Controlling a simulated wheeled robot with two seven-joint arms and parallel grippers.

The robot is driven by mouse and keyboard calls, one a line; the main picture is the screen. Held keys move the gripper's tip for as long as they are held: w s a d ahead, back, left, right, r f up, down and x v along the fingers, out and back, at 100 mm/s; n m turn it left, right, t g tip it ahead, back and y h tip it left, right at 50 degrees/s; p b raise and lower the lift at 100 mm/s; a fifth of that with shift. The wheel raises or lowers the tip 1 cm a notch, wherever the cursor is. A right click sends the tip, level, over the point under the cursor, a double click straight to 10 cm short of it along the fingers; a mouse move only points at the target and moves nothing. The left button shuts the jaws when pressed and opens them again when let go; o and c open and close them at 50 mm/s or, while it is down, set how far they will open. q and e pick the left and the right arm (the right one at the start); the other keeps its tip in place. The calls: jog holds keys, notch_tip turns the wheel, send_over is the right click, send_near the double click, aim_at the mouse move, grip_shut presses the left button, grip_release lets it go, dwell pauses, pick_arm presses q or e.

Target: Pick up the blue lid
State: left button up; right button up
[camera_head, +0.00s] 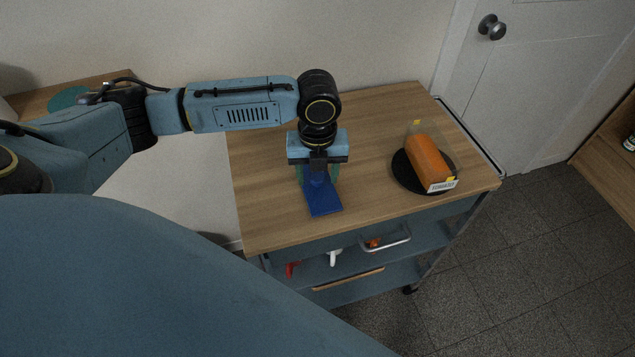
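The blue lid (323,200) is a flat dark-blue rectangle on the wooden top of the cart, near its front edge. My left gripper (318,182) is directly above its back part and points down. Its two teal fingers stand apart, one on each side of the lid's back part. The gripper body hides some of the lid, and I cannot see whether the fingers touch it. My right gripper is not in view.
The wooden cart top (270,215) also holds a clear package with an orange item (428,160) on a black round plate (403,177), to the right. The cart top between lid and plate is clear. A wall stands behind.

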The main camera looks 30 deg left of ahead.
pick_arm(q)
jog(key=c, duration=0.9)
